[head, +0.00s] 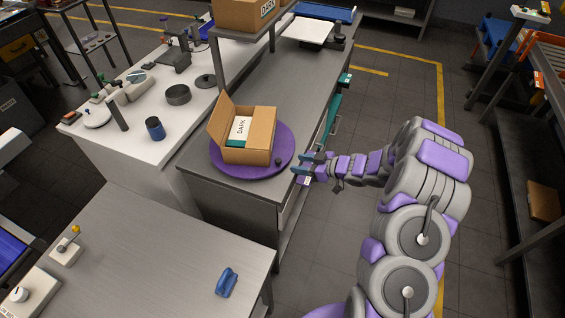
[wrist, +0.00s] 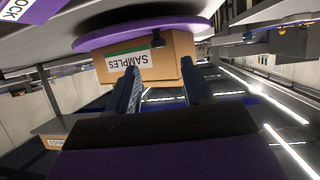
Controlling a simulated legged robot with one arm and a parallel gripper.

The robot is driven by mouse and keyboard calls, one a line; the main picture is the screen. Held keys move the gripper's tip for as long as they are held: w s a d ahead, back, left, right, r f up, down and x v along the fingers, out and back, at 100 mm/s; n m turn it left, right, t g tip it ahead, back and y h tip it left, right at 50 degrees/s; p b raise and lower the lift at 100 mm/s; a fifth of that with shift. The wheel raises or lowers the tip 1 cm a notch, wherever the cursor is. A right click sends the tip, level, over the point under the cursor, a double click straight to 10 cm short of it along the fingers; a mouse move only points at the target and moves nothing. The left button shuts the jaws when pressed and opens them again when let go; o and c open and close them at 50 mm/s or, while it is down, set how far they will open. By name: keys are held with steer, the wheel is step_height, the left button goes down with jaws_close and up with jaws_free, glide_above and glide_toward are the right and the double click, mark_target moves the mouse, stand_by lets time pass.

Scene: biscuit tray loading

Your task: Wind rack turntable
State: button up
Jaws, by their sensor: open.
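The purple round turntable (head: 285,146) lies on the near end of the grey bench. An open cardboard box (head: 261,137) stands on it, with a white item marked DARK inside. A small dark knob (head: 278,161) stands near the turntable's right rim. My gripper (head: 303,164) is open and empty just right of the rim, its fingers pointing left toward the knob. In the wrist view the picture appears upside down: the turntable (wrist: 150,32) is at the top, the knob (wrist: 158,40) lies ahead between the fingers (wrist: 162,70), and the box (wrist: 168,62) shows a SAMPLES label.
A shelf post (head: 222,75) rises behind the turntable and carries another box (head: 245,14). A white table (head: 135,150) with a dark blue cup is to the left. A steel table (head: 160,250) with a blue object (head: 227,282) is in front.

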steer(key=b+x, duration=0.1)
steer(key=x, duration=0.5)
steer(key=shift+w+d+f, duration=0.1)
steer(key=shift+w+f, duration=0.1)
steer(key=shift+w, duration=0.1)
steer(key=shift+w+a+f, duration=0.1)
steer(key=shift+a, duration=0.35)
steer(key=shift+w+a+f, duration=0.1)
steer(key=shift+a+f, duration=0.05)
steer(key=shift+a, duration=0.25)
steer(key=shift+d, duration=0.1)
steer(key=shift+d, duration=0.15)
steer(key=shift+d, duration=0.1)
steer(key=c, duration=0.3)
steer(key=shift+r, duration=0.1)
jaws_close()
